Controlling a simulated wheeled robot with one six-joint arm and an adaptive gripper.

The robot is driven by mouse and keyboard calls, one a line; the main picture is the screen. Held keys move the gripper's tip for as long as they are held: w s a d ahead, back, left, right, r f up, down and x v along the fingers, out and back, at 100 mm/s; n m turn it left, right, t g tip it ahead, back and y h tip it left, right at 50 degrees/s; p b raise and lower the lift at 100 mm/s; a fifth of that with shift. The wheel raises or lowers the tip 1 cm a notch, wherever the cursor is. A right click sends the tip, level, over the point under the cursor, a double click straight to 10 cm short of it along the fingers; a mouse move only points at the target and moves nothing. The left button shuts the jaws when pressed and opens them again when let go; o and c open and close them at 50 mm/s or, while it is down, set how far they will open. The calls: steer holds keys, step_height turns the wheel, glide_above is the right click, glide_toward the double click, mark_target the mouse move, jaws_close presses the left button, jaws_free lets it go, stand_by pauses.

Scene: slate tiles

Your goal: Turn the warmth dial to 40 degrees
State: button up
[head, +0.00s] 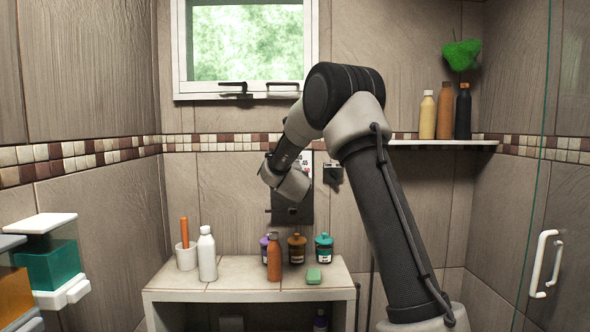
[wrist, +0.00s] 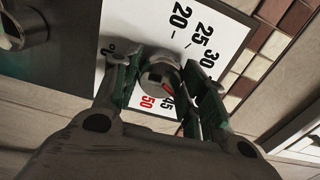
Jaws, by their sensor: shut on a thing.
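The warmth dial (wrist: 160,77) is a round metal knob on a white scale plate (wrist: 150,22). The plate reads 20, 25 and 30 in black, with 45 and a red 50 at the near side. The numbers between 30 and 45 are hidden behind a finger. A small red mark on the knob faces down-right, roughly toward 45; its exact reading is unclear. My gripper (wrist: 157,66) is shut on the dial, one finger on each side. In the head view, the scale plate (head: 307,160) shows partly behind my wrist, and the dial is hidden.
A dark panel (wrist: 60,65) with another metal knob (wrist: 28,24) adjoins the plate. Below, a bench (head: 216,281) holds bottles, jars, a cup and green soap (head: 314,276). A shelf (head: 435,143) with several bottles is at right, near a glass panel with a handle (head: 541,264).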

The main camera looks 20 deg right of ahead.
steer(key=o, duration=0.9)
steer(key=shift+r, duration=0.35)
steer(key=shift+o, duration=0.7)
steer(key=shift+f, duration=0.15)
steer(key=v, duration=1.2)
